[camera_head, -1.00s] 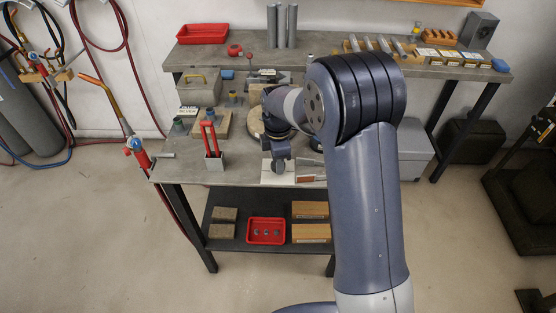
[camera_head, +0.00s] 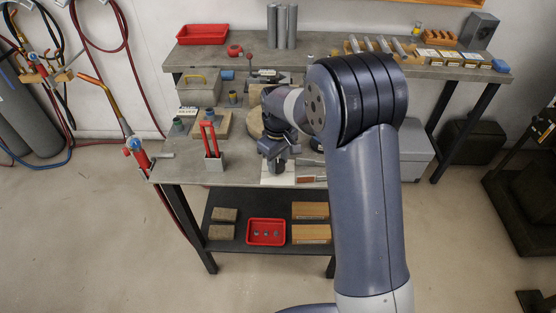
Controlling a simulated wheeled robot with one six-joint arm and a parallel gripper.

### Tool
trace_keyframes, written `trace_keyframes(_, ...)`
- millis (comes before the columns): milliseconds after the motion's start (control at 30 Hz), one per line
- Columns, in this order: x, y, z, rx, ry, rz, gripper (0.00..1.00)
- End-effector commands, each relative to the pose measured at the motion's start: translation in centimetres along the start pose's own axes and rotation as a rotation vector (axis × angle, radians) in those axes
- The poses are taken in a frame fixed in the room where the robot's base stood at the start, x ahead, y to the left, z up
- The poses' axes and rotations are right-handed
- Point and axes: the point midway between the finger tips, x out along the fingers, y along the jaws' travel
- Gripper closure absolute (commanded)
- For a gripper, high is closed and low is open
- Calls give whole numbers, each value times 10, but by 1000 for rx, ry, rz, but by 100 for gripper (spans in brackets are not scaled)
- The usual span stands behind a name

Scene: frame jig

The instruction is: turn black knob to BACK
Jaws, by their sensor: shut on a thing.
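My gripper (camera_head: 279,165) points down over a pale plate (camera_head: 275,180) at the front edge of the workbench, right of the red-handled tool. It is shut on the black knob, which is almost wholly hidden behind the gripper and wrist. The knob's pointer and any BACK mark cannot be made out from here. My forearm and wrist cover much of the bench behind it.
A red-handled tool in a grey holder (camera_head: 213,163) stands just left of the gripper. A wooden block (camera_head: 215,128), a grey box (camera_head: 198,90) and small cylinders stand farther back. A torch (camera_head: 137,152) hangs at the left edge.

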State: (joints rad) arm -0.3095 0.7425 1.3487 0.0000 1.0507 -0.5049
Motion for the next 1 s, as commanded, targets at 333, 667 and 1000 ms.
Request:
trace_keyframes(333,-1,0,0,329,2,1,86)
trace_keyframes(667,-1,0,-1,643,3,0,86)
trace_keyframes(1000,-1,0,-1,966,3,0,86)
